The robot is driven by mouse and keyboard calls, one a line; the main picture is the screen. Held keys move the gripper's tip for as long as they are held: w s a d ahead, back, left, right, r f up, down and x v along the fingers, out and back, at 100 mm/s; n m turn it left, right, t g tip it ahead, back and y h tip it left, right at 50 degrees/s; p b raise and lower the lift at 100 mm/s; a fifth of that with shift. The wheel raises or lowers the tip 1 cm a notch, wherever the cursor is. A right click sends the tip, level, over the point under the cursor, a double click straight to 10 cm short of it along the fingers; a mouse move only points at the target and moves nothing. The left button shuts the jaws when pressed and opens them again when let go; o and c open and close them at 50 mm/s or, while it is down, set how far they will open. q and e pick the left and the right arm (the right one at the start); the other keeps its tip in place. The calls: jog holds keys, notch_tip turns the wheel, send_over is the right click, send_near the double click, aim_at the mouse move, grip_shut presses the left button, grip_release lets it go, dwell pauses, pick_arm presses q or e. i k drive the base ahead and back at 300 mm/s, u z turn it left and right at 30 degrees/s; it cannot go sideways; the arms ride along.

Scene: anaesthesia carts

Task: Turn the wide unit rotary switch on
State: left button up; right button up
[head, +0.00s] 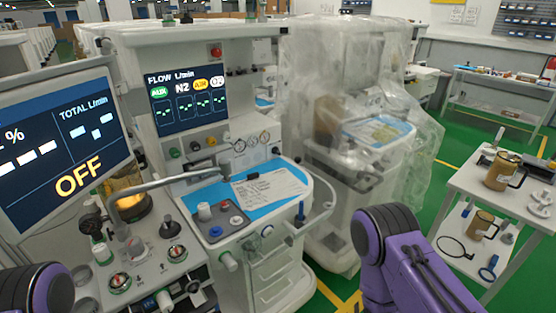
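Two anaesthesia units stand in front of me in the head view. The nearer left unit has a large screen (70,140) reading OFF and a grey panel with several knobs. The other unit has a flow screen (188,98) and a blue-topped work surface. I cannot tell which knob is the wide unit's rotary switch. Both grippers are out of view; only arm parts show at the lower left and lower right.
A plastic-wrapped unit (350,130) stands behind, right of the flow-screen unit. A white side table (480,185) at the right holds brown canisters (502,170) and small parts. A curved grey tube (150,186) crosses above the left panel. Green floor shows between the units and the table.

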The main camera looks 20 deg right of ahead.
aim_at(276, 151)
jog(key=u, duration=0.45)
jog(key=k, duration=0.2)
jog(key=z, duration=1.45)
jog(key=i, duration=0.6)
jog(key=z, duration=0.2)
